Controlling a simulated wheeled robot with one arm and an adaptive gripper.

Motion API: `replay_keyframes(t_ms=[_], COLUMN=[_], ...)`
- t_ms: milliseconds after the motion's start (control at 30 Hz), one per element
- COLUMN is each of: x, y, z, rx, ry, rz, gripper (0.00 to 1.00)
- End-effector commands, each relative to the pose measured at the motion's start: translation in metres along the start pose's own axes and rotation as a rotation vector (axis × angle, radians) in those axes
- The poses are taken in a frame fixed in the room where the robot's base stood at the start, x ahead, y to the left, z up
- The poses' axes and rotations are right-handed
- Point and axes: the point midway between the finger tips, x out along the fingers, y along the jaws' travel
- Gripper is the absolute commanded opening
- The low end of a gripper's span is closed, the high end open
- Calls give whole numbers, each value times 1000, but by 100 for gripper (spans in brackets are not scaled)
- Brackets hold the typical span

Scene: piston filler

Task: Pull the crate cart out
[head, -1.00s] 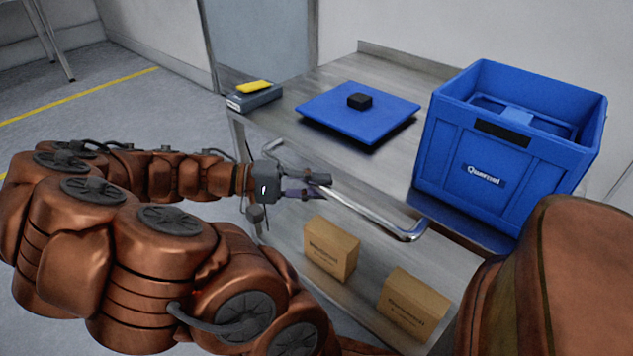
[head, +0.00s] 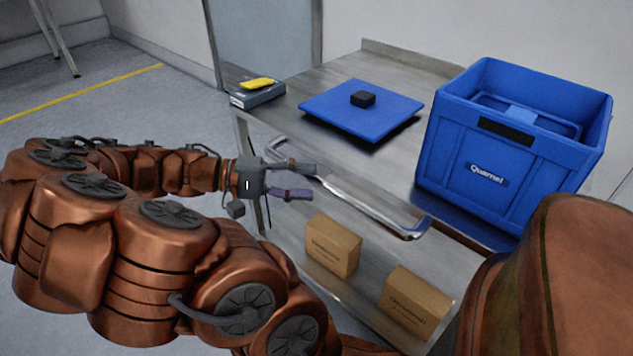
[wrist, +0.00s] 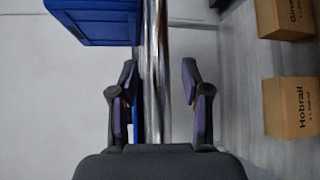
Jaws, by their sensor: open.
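The crate cart (head: 392,165) is a grey metal two-tier cart with a bent shiny handle bar (head: 375,208) along its near side. A blue crate (head: 470,205) stands on its top at the right. My gripper (head: 312,182) is at the handle's left part, with its two fingers spread and nothing gripped. In the wrist view, the handle bar (wrist: 157,60) runs lengthwise between the open fingers (wrist: 159,78), apart from the right finger. I cannot tell how deep the bar sits between them.
A blue flat panel (head: 345,118) with a black block (head: 362,99) lies on the top. A grey box (head: 257,97) with a yellow item (head: 257,84) sits at its left corner. Cartons (head: 332,245) stand on the lower shelf. A wall is behind; floor (head: 120,110) at left is clear.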

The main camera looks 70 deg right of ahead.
Motion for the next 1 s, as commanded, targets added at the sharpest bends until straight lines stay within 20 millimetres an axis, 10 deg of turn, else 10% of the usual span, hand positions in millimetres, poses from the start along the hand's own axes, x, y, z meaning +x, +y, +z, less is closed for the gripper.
replay_keyframes(t_ms=[500, 1000], x=[-74, -86], y=[-1, 0], z=[0, 1], rx=[0, 0], ry=[2, -1], rz=[-1, 0], gripper=[47, 47])
